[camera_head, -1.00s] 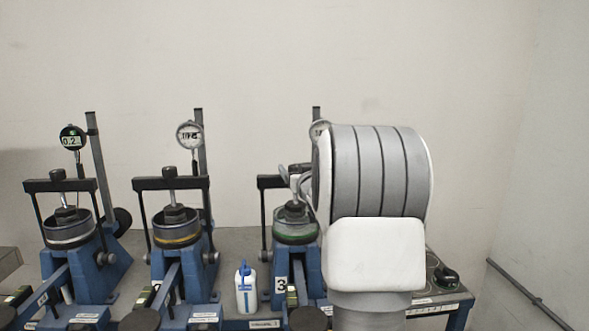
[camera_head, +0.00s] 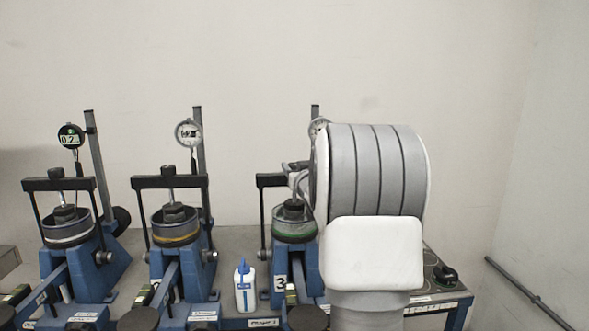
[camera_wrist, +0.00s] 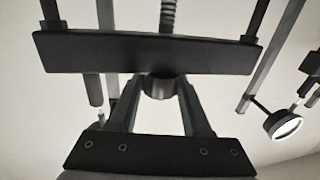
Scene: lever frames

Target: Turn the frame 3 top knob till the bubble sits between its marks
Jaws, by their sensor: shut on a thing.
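Frame 3 (camera_head: 281,257) is the blue lever frame with a "3" label, partly behind my arm. Its black crossbar (camera_head: 271,181) sits above a green-banded ring (camera_head: 295,238). In the wrist view the crossbar (camera_wrist: 100,52) spans the picture, with a threaded rod above it. My gripper (camera_wrist: 158,100) reaches up to a round grey knob (camera_wrist: 158,86) just under the bar, and its fingers are shut on the knob's two sides. In the head view my gripper (camera_head: 294,170) is small and mostly hidden by my arm. I cannot make out the bubble or its marks.
Two similar frames with dial gauges stand to the left, the middle one (camera_head: 176,257) nearer. A white and blue bottle (camera_head: 245,289) stands left of frame 3. A black knob (camera_head: 446,276) is at the bench's right. A ring-shaped dial (camera_wrist: 284,125) shows right of my gripper.

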